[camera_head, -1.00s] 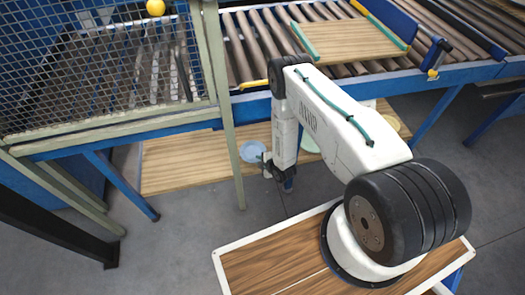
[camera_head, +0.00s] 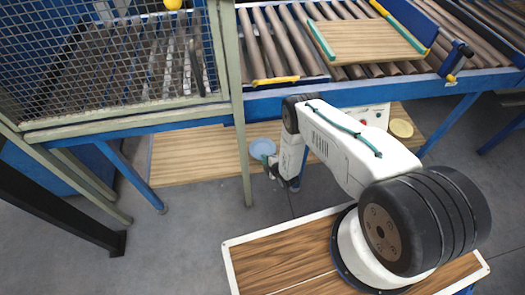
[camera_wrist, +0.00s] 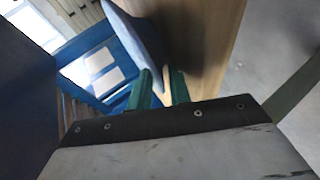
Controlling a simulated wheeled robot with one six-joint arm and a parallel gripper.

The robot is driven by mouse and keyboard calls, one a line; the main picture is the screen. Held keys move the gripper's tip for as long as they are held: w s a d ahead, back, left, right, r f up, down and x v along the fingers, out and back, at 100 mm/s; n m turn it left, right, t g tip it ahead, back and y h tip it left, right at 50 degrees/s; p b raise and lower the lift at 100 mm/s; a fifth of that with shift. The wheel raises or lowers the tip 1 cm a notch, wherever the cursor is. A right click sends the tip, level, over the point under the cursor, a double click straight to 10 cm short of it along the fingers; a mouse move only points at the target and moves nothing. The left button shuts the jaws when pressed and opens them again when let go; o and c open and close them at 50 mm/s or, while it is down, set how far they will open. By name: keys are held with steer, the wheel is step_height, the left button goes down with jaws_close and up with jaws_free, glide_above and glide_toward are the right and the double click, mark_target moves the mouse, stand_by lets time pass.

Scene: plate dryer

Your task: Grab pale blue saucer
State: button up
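The pale blue saucer (camera_head: 262,148) is on the wooden board under the conveyor in the head view. My gripper (camera_head: 269,163) is at its near right edge. In the wrist view the saucer (camera_wrist: 138,35) shows as a tilted pale blue shape just beyond the green fingers. My gripper (camera_wrist: 161,88) is open there, with a narrow gap between the fingers. The saucer's lower edge reaches the mouth of this gap; I cannot tell whether it touches a finger.
The wooden board (camera_head: 195,155) lies low beneath the blue conveyor frame (camera_head: 350,95). A greenish post (camera_head: 240,120) stands just left of the saucer. A yellowish dish (camera_head: 401,128) lies farther right. A box with red buttons (camera_head: 365,112) is behind my arm. Open floor lies in front.

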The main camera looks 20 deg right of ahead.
jaws_close()
